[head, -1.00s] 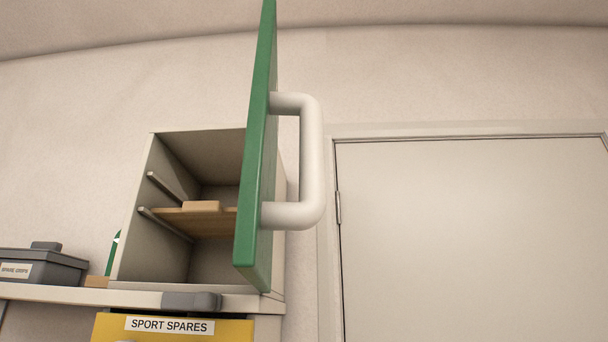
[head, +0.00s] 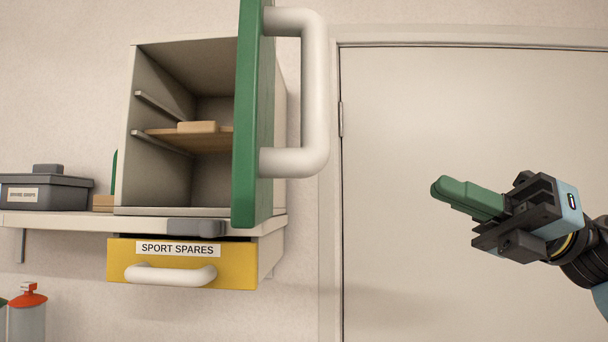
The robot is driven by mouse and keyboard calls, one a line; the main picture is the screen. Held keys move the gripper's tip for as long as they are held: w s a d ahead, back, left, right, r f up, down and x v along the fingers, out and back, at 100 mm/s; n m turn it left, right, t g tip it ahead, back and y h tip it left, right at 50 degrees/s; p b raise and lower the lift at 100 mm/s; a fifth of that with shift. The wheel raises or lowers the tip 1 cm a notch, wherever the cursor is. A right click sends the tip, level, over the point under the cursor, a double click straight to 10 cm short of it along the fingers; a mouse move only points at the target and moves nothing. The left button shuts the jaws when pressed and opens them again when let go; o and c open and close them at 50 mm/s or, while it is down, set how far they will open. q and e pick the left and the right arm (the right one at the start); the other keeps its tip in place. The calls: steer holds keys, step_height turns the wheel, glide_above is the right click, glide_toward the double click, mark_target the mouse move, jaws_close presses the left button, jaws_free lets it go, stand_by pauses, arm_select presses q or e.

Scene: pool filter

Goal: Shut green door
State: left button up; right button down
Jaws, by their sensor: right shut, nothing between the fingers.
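The green door (head: 246,125) stands wide open on the right side of a pale cabinet (head: 125,140), swung out toward me and seen almost edge-on. Its thick white handle (head: 317,95) sticks out to the right. Inside the cabinet are a wooden shelf (head: 195,140) and side rails. My right gripper (head: 440,188) is at the right, its green fingers shut and empty, pointing left. It is well apart from the door and handle. My left gripper is not in view.
The cabinet stands on a wall shelf (head: 60,219). Below is a yellow drawer (head: 240,268) labelled SPORT SPARES with a white handle. A grey box (head: 45,190) sits at left, a red-topped bottle (head: 28,310) lower left. A closed pale room door (head: 400,120) is behind my right gripper.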

steer(key=s+a+r+n+h, duration=0.2)
steer(key=s+r+n+h, duration=0.25)
steer(key=s, duration=0.55)
steer(key=n+p, duration=0.1)
steer(key=p, duration=0.4)
glide_toward(257, 130)
steer(key=shift+g, duration=0.3)
steer(key=a, duration=0.5)
steer(key=shift+s+a+r, duration=0.1)
steer(key=shift+a+r, duration=0.1)
steer(key=shift+a, duration=0.15)
steer(key=shift+a+f+p, duration=0.15)
steer(key=shift+a+p, duration=0.15)
steer(key=shift+a, duration=0.3)
